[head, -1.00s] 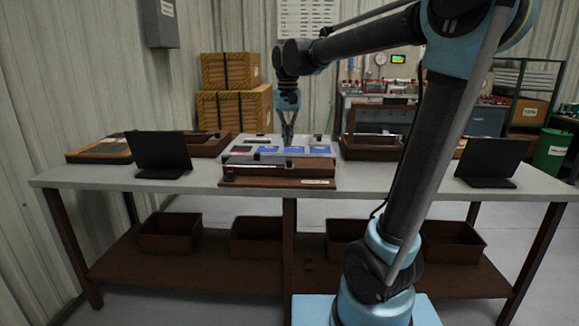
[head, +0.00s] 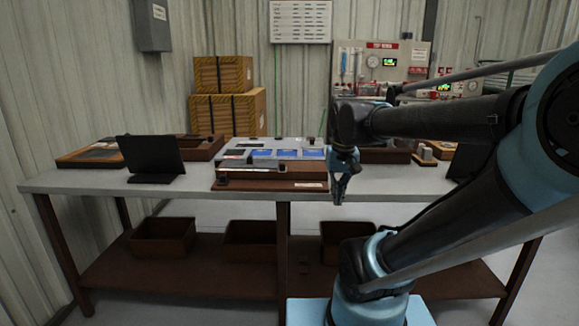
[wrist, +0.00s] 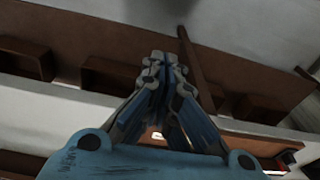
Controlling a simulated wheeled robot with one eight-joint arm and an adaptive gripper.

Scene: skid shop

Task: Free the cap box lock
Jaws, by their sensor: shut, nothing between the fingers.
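The panel unit (head: 268,150) sits on the middle of the workbench, with a grey top, blue plates and small dark knobs. A brown wooden base (head: 270,180) with a pale label lies along its front, with a dark piece and a light bar above it. I cannot tell which part is the cap box lock. My gripper (head: 339,199) is at the right front of this unit, pointing down by the bench's front edge, apart from it. In the wrist view, my gripper (wrist: 158,62) is shut and empty, with the bench edge and lower shelf behind its fingers.
A dark laptop-like screen (head: 152,156) stands to the left on the workbench (head: 80,181). Brown trays lie behind at both sides. Brown bins (head: 163,238) sit on the lower shelf. Bare bench top shows right of the base.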

